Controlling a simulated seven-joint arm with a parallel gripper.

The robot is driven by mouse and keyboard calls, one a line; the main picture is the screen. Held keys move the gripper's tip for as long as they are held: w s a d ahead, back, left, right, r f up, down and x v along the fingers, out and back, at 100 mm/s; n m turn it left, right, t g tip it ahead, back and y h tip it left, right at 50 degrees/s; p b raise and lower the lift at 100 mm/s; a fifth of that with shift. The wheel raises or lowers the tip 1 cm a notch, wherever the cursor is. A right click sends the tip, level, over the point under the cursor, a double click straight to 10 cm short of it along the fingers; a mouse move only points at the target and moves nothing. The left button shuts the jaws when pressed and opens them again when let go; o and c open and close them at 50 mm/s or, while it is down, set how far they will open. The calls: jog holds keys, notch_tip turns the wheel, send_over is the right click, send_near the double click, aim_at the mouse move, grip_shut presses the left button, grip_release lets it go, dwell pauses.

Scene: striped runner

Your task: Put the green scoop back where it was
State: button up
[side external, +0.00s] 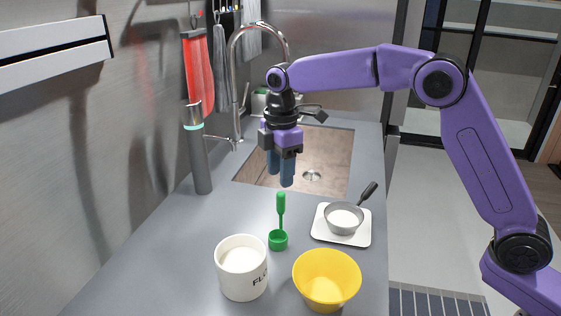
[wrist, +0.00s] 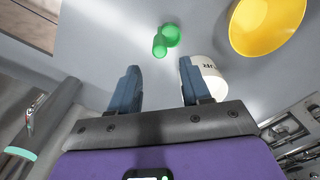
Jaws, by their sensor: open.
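The green scoop (side external: 278,240) is on the grey counter, left of the white tray and behind the white canister. Its handle rises from the cup and looks about upright. In the wrist view the scoop (wrist: 171,35) shows foreshortened, beyond my fingertips. My gripper (side external: 281,181) is open and empty, pointing down above and behind the scoop, apart from it. In the wrist view my gripper's two blue fingers (wrist: 159,67) are spread with nothing between them. The white canister (side external: 242,282), lettered "FL", holds something white; it is partly behind a finger in the wrist view (wrist: 210,80).
A yellow bowl (side external: 326,283) stands at the front, right of the canister. A grey pan with white contents (side external: 344,217) sits on a white tray (side external: 358,238). The sink (side external: 325,150) and faucet (side external: 233,75) are behind. A grey bottle (side external: 200,165) stands left.

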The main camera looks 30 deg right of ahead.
jog(key=shift+r, duration=1)
jog(key=shift+s, duration=0.4)
jog(key=s+d+f+m, duration=0.1)
jog(key=s+d, duration=0.4)
jog(key=s, duration=0.7)
jog(key=s+d+f+m, duration=0.2)
jog(key=s+d, duration=0.4)
jog(key=s, duration=0.6)
jog(key=s+d+f+m, duration=0.2)
jog(key=s+d, duration=0.4)
jog(key=s, duration=0.6)
jog(key=shift+s+f, duration=0.2)
jog(key=shift+f, duration=0.05)
